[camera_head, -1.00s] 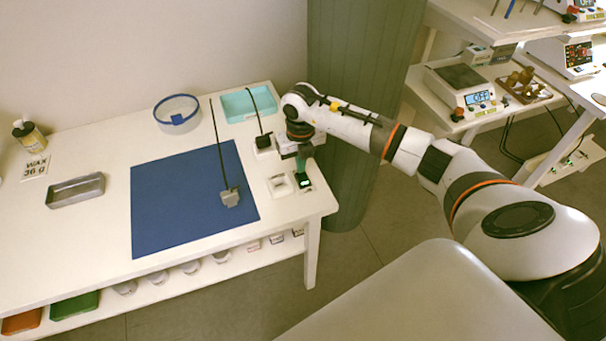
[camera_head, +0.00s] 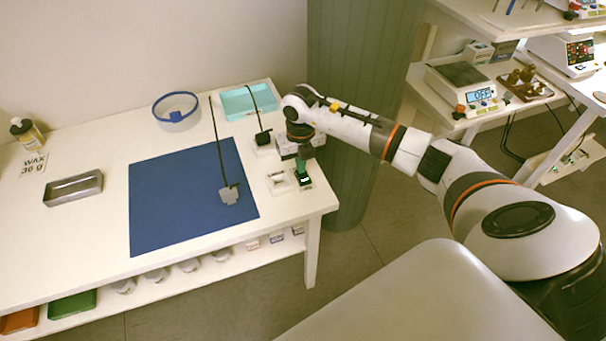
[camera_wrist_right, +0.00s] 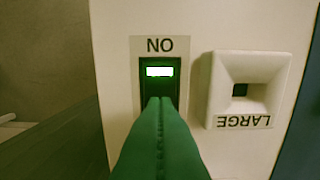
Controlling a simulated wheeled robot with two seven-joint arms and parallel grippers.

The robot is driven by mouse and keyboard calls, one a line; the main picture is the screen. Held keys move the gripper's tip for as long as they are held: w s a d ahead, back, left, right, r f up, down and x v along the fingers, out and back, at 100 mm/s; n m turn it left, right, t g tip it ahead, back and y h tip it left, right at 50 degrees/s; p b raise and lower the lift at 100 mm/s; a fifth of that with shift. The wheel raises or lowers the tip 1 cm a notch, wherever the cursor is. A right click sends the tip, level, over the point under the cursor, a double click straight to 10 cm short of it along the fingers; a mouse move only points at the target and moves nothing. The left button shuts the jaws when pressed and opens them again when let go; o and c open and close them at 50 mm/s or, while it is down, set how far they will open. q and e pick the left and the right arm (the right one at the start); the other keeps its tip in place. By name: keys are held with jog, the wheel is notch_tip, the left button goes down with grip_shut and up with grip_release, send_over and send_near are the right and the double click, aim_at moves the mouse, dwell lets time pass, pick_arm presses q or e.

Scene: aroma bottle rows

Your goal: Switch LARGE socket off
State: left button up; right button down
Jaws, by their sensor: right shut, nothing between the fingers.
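The LARGE socket (camera_wrist_right: 248,90) is a raised white square with a dark empty hole. It reads upside down in the right wrist view. In the head view it sits near the table's right front corner (camera_head: 278,182). Beside it is a black rocker switch (camera_wrist_right: 160,88) with a lit window, under an upside-down "ON" label (camera_wrist_right: 160,45). My right gripper (camera_wrist_right: 160,100) is shut and empty, its green fingertips over the lower part of the switch and hiding it. I cannot tell whether they touch it. My right gripper also shows in the head view (camera_head: 300,170). My left gripper is out of view.
A grey plug (camera_head: 230,194) on a black cable lies on the blue mat (camera_head: 170,215). A black plug (camera_head: 263,137) stands behind the socket near a turquoise tray (camera_head: 236,104). A metal tin (camera_head: 74,188) and a blue-rimmed bowl (camera_head: 176,112) are further left.

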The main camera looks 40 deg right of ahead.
jog(key=shift+r+p, duration=2.65)
jog(key=shift+r, duration=0.85)
jog(key=shift+a+f, duration=0.1)
